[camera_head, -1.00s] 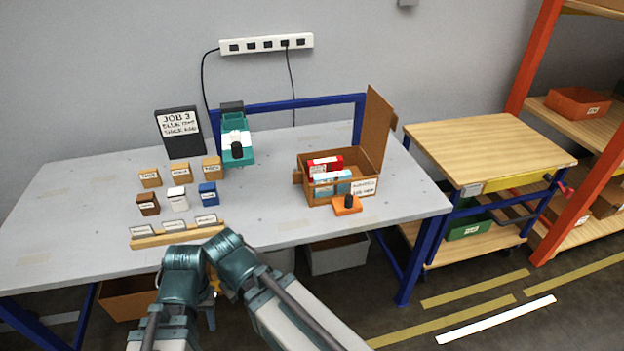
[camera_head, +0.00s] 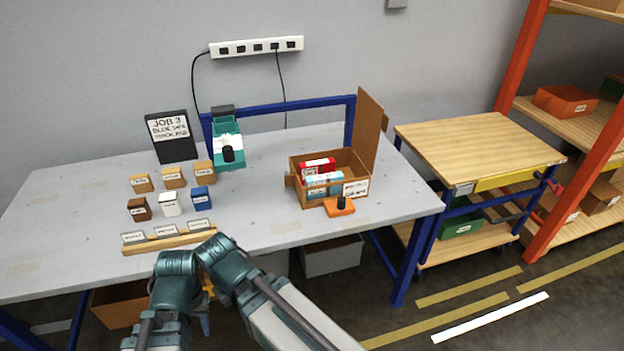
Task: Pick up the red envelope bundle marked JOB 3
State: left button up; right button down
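A red bundle (camera_head: 318,166) stands in the open cardboard box (camera_head: 311,200) on the right part of the grey table. It has a white label too small to read. A light blue bundle (camera_head: 322,191) stands in front of it and hides its lower part. A black sign (camera_head: 171,136) at the back left reads JOB 3. My two arms are folded close together at the bottom, in front of the table edge. Only a small part of my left gripper (camera_head: 206,318) shows between them, well away from the box; its fingers are not clear. I cannot make out my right gripper.
An orange stamp-like thing (camera_head: 339,207) with a black knob sits before the box. Several small boxes and a wooden card rail (camera_head: 168,242) are on the left. A teal device (camera_head: 228,151) stands at the back. The table middle is clear. A wooden-topped cart (camera_head: 480,150) stands right.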

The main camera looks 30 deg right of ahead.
aim_at(318, 166)
jog(key=i+l, duration=0.15)
jog(key=l, duration=0.15)
jog(key=i+l, duration=0.2)
jog(key=l, duration=0.15)
jog(key=i+l+u, duration=0.1)
jog(key=l, duration=0.2)
jog(key=i+l, duration=0.2)
jog(key=l, duration=0.15)
jog(key=i+l, duration=0.15)
jog(key=l, duration=0.2)
jog(key=i+l+u, duration=0.1)
jog(key=l, duration=0.2)
jog(key=i, duration=0.05)
